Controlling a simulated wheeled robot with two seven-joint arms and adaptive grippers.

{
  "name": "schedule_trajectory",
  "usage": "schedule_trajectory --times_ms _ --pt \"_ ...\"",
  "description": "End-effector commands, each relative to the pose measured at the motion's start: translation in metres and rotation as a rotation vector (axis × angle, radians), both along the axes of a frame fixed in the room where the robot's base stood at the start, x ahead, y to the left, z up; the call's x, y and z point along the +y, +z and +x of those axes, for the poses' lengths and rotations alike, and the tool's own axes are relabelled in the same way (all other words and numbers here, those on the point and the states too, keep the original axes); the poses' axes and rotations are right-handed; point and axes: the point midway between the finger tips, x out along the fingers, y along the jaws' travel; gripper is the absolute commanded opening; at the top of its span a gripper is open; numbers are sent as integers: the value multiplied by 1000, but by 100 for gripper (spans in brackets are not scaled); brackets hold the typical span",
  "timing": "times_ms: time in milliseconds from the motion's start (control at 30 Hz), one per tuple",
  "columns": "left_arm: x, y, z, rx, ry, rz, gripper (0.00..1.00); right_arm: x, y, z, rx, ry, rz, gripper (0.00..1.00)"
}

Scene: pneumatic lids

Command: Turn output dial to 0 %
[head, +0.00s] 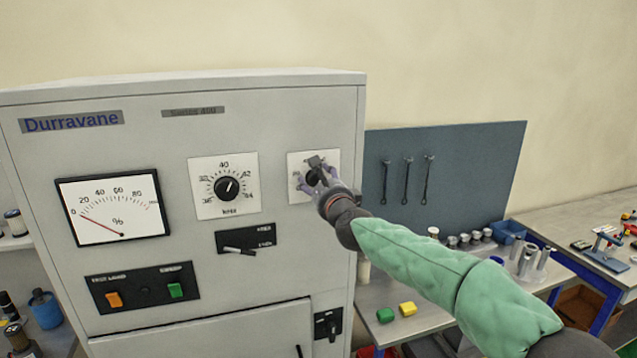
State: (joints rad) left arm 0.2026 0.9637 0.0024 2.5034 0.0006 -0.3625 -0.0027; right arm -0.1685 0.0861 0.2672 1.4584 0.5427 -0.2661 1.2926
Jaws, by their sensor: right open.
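A grey cabinet marked Durravane (270,110) carries two round dials and a gauge. The right dial (313,177) is black on a white plate (296,161); my gripper hides most of its scale and its label, so I cannot read its setting. My right gripper (317,173) is open, with its fingers at this dial; I cannot tell whether they touch it. The middle dial (227,188) has a scale with 40 at the top and points up and slightly right. The percent gauge (112,206) has its red needle close to the 0 end. My left gripper is out of view.
Below the dials are an orange switch (114,299), a green switch (176,290), a lever (238,251) and a black rotary switch (327,323). To the right, a bench holds yellow (407,309) and green (385,315) blocks before a tool board (462,165).

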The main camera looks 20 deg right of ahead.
Motion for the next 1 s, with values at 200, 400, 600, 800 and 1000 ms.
schedule_trajectory --times_ms 200,400,600,800,1000 --pt "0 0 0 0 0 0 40 0 0 0 0 0 0 12" --pt "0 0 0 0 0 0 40 0 -1 0 1 0 -1 7" --pt "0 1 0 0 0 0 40 0 -1 0 0 0 -33 7" --pt "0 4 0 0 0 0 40 0 -1 0 -2 -1 -132 7" --pt "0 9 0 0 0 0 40 -1 0 0 -7 -1 -299 7"
